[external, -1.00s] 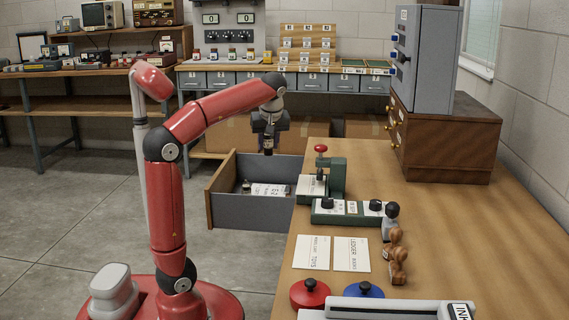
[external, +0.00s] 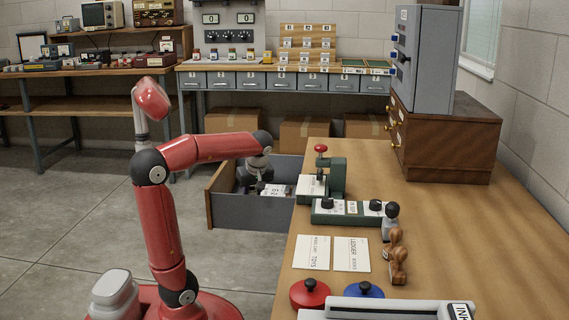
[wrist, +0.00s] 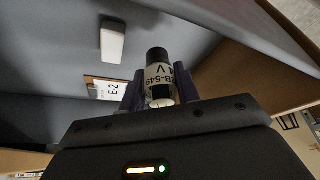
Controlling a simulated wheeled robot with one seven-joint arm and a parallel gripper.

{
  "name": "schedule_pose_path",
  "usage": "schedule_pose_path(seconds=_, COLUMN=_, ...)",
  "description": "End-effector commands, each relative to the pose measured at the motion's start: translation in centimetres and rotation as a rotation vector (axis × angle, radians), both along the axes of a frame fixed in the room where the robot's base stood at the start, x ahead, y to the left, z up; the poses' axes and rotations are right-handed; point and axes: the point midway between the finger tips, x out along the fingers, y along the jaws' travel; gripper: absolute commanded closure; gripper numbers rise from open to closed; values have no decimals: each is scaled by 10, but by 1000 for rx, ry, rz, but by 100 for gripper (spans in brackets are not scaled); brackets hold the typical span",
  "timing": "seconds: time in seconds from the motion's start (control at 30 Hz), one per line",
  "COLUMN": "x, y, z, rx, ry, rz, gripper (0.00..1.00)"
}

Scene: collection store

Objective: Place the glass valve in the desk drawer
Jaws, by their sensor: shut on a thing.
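The glass valve (wrist: 157,72) is between the fingers of my gripper (wrist: 158,88) in the wrist view. It has a dark cap and a pale label reading partly "6B-549". My gripper is shut on it. In the external view my gripper (external: 258,185) is low inside the open desk drawer (external: 250,212), and the valve itself is hard to make out there. Whether the valve touches the drawer floor, I cannot tell. The drawer has grey walls and a wooden front (external: 208,208).
A white card marked "E2" (wrist: 106,90) and a pale block (wrist: 113,40) lie in the drawer. The desk top (external: 450,230) stands right of the drawer, with a green press (external: 336,178) near its edge. Grey floor is free left of the drawer.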

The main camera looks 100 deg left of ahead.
Motion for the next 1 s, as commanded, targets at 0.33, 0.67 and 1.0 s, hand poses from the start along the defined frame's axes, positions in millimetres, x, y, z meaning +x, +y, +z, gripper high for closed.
schedule_pose_path(seconds=0.33, x=0, y=0, z=-41, rx=-2, ry=1, rz=0, gripper=90)
schedule_pose_path(seconds=0.67, x=0, y=0, z=-46, rx=1, ry=-1, rz=0, gripper=90)
schedule_pose_path(seconds=1.0, x=0, y=0, z=-48, rx=0, ry=0, rz=0, gripper=46)
